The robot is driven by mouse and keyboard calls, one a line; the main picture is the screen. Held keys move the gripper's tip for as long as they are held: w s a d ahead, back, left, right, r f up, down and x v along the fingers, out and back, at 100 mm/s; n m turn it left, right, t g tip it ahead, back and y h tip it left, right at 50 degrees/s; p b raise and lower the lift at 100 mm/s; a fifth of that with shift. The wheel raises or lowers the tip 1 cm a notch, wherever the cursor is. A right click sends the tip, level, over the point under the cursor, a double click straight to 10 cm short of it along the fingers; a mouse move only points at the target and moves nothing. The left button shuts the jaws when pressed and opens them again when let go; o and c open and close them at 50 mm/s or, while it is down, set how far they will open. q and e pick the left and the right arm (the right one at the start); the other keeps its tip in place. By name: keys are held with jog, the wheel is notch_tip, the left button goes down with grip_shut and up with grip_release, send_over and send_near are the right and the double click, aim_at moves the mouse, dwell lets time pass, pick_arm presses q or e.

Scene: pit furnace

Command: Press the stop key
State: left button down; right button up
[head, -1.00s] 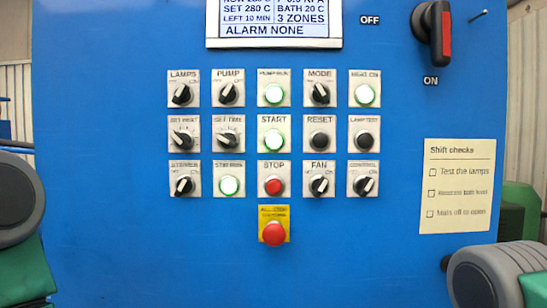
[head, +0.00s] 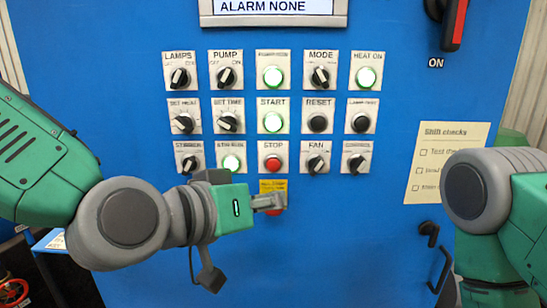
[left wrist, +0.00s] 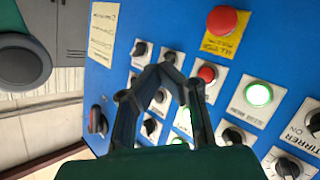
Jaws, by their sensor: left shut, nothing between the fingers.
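The stop key is a red round button (head: 273,163) on a white plate labelled STOP, in the middle of the lowest row of the blue panel. It also shows in the left wrist view (left wrist: 207,73), to the right of my fingertips. My left gripper (head: 281,201) is shut and empty. In the head view it lies just below the stop key, across the yellow plate (head: 268,184) and the red mushroom button on it, which is partly hidden. That mushroom button (left wrist: 222,20) is uncovered in the left wrist view. My right gripper is out of view.
The start button (head: 273,122) is lit green above the stop key. A lit green button (head: 231,163) and the fan knob (head: 316,164) flank it closely. A paper checklist (head: 430,185) is at the right, partly behind my right arm.

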aim_at(273, 165)
pick_arm(q)
jog(key=shift+f, duration=0.1)
jog(key=shift+w, duration=0.1)
jog(key=shift+w, duration=4.35)
jog(key=shift+w, duration=0.1)
jog(key=shift+w, duration=0.25)
jog(key=shift+w, duration=0.4)
jog(key=shift+s, duration=0.8)
